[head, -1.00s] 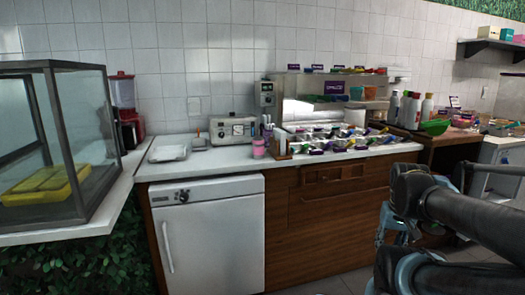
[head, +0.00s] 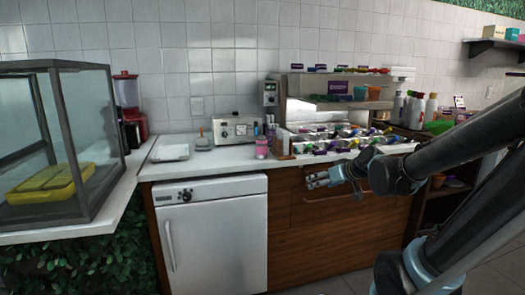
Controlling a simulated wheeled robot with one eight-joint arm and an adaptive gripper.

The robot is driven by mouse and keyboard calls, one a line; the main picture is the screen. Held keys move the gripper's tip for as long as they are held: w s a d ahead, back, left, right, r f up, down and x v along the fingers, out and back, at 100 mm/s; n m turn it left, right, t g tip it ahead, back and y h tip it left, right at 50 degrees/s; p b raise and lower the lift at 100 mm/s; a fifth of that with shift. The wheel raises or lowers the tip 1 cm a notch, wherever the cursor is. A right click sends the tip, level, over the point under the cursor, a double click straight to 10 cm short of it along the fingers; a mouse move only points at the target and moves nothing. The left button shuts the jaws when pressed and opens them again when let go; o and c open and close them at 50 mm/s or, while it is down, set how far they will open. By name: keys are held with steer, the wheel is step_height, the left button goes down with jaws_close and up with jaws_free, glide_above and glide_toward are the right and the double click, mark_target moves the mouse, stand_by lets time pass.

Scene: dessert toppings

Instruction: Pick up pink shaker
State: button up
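The pink shaker (head: 262,148) stands upright near the front of the white counter (head: 215,165), left of the toppings station. It is small in this view, with a pink body and a paler band around it. My gripper (head: 312,181) is in front of the wooden drawer fronts, lower than the counter top and to the right of the shaker. It is apart from the shaker and points left. Its fingers look spread with nothing between them, though they are small here.
The toppings station (head: 335,138) with several small bins is right of the shaker. A small dispenser box (head: 282,143) stands close beside it. A white machine (head: 234,129) and a white tray (head: 170,152) are to the left. A glass case (head: 60,140) stands at far left.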

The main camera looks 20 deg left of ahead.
steer(key=w+a+r+n+t+y, duration=0.1)
steer(key=w+a+r+y, duration=0.15)
steer(key=a, duration=0.35)
steer(key=w+a+r+n+t+y, duration=0.1)
steer(key=w+a+r+t, duration=0.15)
steer(key=w+a, duration=0.2)
steer(key=m+t, duration=0.2)
steer(key=t, duration=0.1)
glide_toward(265, 148)
steer(key=shift+n+g, duration=0.25)
steer(key=shift+n, duration=0.05)
steer(key=x, duration=0.8)
steer(key=shift+w+r, duration=0.1)
steer(key=shift+w, duration=0.05)
steer(key=shift+w+a, duration=0.1)
steer(key=shift+x, duration=2.35)
steer(key=shift+a, duration=0.15)
steer(key=shift+c, duration=0.3)
steer(key=c, duration=1.2)
